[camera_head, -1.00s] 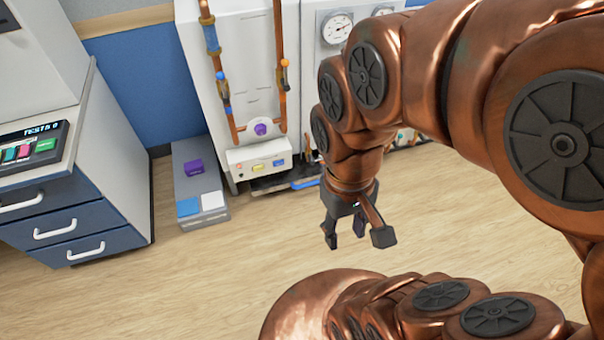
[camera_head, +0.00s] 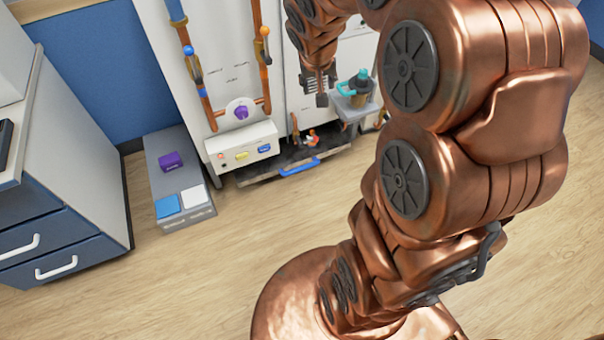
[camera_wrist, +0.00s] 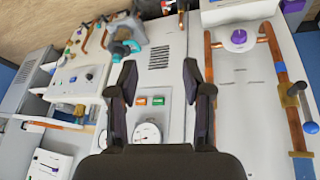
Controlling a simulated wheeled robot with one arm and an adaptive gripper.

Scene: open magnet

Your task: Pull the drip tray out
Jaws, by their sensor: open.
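The drip tray (camera_head: 262,173) is a dark, flat tray low at the foot of the white cabinet, just above the floor in the head view. A blue handle (camera_head: 299,167) is on its front edge. A small orange-and-white item (camera_head: 312,139) shows over the tray; whether it touches the tray is unclear. My gripper (camera_head: 320,98) is above the tray, in front of the cabinet face, and apart from the handle. In the wrist view my gripper (camera_wrist: 160,85) has its two dark fingers spread with nothing between them, facing a white panel with a gauge.
A grey low box (camera_head: 185,185) with purple, blue and white pads stands left of the tray. A teal-topped container (camera_head: 357,88) sits on a grey shelf at right. Copper pipes (camera_head: 192,60) run up the cabinet. The wooden floor before the tray is clear.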

